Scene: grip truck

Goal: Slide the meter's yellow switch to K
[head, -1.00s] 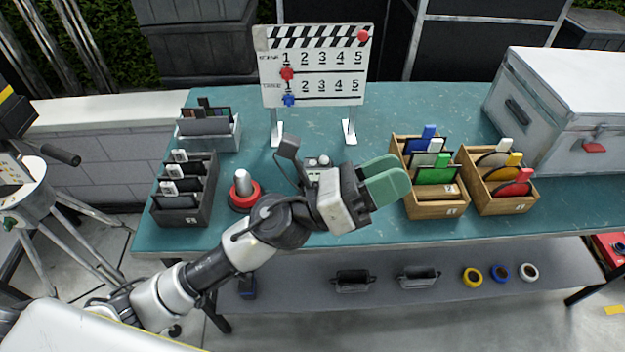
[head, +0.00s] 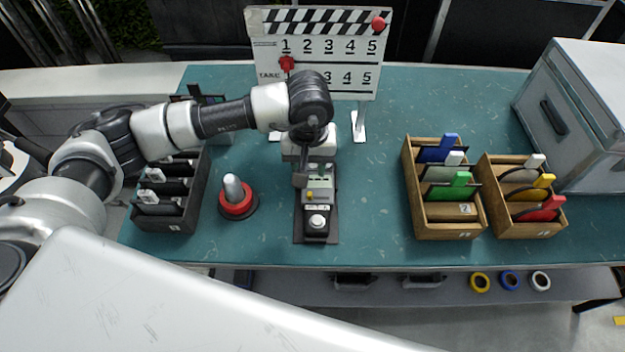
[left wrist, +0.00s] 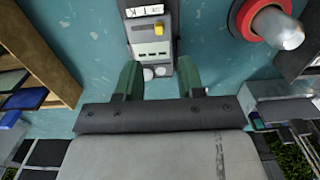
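The meter (head: 330,228) lies on the green table on a dark base, with a round white knob at its near end. Its small yellow switch (head: 310,194) sits toward the left side beside a white label (head: 317,204). In the left wrist view the yellow switch (left wrist: 158,28) shows near the right end of the label (left wrist: 139,13), whose letters I cannot read surely. My left gripper (head: 314,170) is above the meter's far end. In the left wrist view its green fingers (left wrist: 158,68) are apart, on either side of the meter's end, with nothing held. My right gripper is not in view.
A red-based grey post (head: 237,198) stands left of the meter, and a dark slotted rack (head: 170,218) beyond it. The clapper board (head: 312,55) stands behind. Wooden boxes (head: 436,228) with coloured tabs stand at right. The table between meter and boxes is clear.

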